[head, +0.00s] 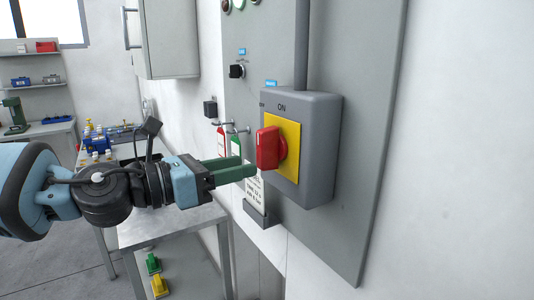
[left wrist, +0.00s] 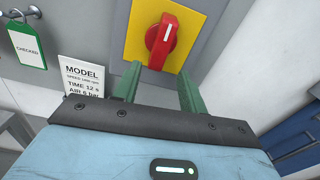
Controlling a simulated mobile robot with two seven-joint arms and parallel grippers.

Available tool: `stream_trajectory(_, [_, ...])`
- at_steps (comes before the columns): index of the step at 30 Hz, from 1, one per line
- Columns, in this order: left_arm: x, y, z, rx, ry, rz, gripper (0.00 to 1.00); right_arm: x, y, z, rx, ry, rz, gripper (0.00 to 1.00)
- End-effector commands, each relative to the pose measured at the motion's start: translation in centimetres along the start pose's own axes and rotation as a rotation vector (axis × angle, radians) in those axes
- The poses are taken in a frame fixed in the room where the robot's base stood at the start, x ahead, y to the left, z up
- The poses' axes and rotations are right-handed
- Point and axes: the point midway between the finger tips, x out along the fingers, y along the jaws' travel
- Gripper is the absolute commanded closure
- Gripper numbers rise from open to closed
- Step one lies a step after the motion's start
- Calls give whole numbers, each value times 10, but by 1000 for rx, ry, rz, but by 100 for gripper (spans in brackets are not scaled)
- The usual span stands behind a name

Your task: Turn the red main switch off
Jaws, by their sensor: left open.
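The red main switch (head: 268,148) is a rotary handle on a yellow plate (head: 289,150), fixed to a grey box (head: 318,150) on the wall panel. "ON" is printed above the plate. In the left wrist view the red handle (left wrist: 161,42) stands slightly tilted on the yellow plate (left wrist: 190,20). My left gripper (head: 248,166) is open, its two green fingers pointing at the switch from the left. In the left wrist view the fingers (left wrist: 158,78) are spread below the handle, with the handle's lower end near the gap between them. I cannot tell whether they touch it. My right gripper does not show.
A green "CHECKED" tag (left wrist: 26,44) and a white model card (left wrist: 82,76) hang left of the switch. A black knob (head: 236,71) is on the panel. A metal table (head: 170,226) stands below my arm. Bare wall lies to the right.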

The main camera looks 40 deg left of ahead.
Motion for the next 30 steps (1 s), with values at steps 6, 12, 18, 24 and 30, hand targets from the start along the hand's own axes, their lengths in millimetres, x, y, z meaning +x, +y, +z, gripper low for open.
stream_trajectory(6, [-11, 0, 14, 97, -12, 22, 58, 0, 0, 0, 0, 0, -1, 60])
stream_trajectory(12, [-10, 0, 14, 98, -12, 23, 58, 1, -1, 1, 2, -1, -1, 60])
stream_trajectory(18, [-1, 2, 11, 96, -7, 25, 58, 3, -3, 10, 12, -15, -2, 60])
stream_trajectory(24, [13, 2, 10, 95, -6, 24, 58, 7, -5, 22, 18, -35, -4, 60])
stream_trajectory(30, [28, 3, 12, 96, -6, 24, 58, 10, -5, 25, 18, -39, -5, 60])
